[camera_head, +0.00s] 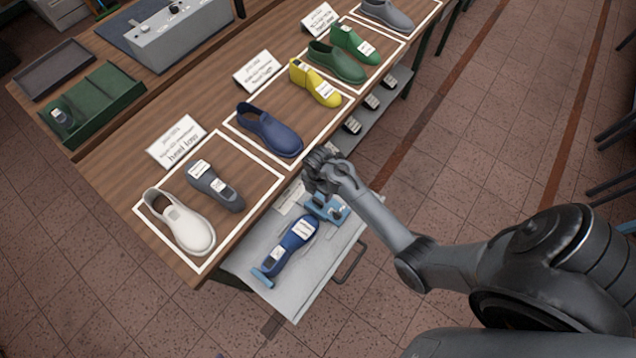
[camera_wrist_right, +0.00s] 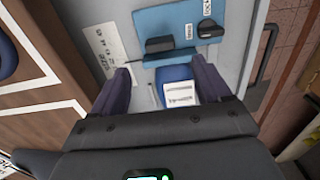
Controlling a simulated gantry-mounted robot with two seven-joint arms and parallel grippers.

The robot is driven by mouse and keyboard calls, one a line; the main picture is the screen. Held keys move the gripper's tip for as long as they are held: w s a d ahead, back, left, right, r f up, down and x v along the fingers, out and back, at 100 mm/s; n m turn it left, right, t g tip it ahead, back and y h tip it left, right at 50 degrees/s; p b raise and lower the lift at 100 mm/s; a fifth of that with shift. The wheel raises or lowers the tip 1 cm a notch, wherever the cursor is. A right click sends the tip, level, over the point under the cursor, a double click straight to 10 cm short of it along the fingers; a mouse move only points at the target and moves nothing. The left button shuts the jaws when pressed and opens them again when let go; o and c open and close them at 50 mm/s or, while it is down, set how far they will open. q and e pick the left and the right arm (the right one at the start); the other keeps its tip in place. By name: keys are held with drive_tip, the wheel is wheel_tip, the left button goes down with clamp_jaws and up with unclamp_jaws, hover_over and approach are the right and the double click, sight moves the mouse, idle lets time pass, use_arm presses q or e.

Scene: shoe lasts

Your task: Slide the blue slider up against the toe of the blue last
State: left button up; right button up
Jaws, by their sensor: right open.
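The blue last (camera_head: 292,241) lies in the pulled-out grey drawer, with white labels on it. Its labelled end also shows in the right wrist view (camera_wrist_right: 174,75). The blue slider (camera_head: 338,213), a light-blue plate with dark grips, sits beyond the last's upper end; it also shows in the right wrist view (camera_wrist_right: 187,22). The two look very close there; I cannot tell whether they touch. My right gripper (camera_head: 322,178) is above the slider's side of the drawer, fingers apart and empty in the wrist view (camera_wrist_right: 160,72). My left gripper is out of view.
A light-blue stop (camera_head: 262,278) is at the last's lower end. The drawer (camera_head: 300,300) has a dark handle (camera_head: 351,262) on its right. The wooden table (camera_head: 115,185) beside it holds a white shoe (camera_head: 185,228), a grey last (camera_head: 215,187) and a navy shoe (camera_head: 270,132).

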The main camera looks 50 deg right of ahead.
drive_tip(key=shift+r, duration=1.15)
